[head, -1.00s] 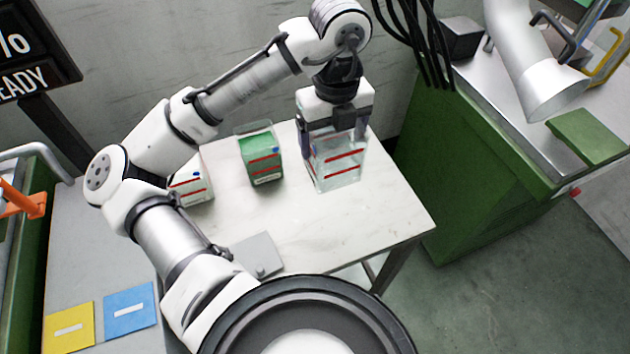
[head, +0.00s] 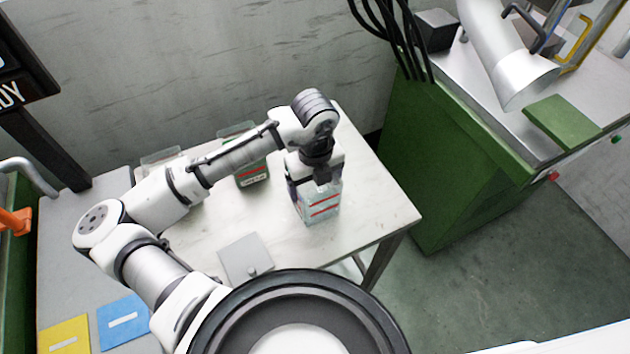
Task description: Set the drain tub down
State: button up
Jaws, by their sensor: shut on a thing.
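The drain tub (head: 323,206) is a clear box with red lines on its side. It is over the right part of the pale table (head: 376,208) and looks upright. My gripper (head: 314,188) is shut on it from above, and the gripper and wrist hide its upper part. The tub's base is at or close to the tabletop; I cannot tell whether it touches.
A tub with green contents (head: 253,177) stands left of the drain tub, partly behind my arm. Another clear tub (head: 162,158) is further left, mostly hidden. A grey plate with a knob (head: 246,258) lies in front. A green cabinet (head: 440,165) stands to the right.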

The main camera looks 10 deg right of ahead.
jog(key=shift+f, duration=0.2)
jog(key=o, duration=0.9)
jog(key=shift+r, duration=0.15)
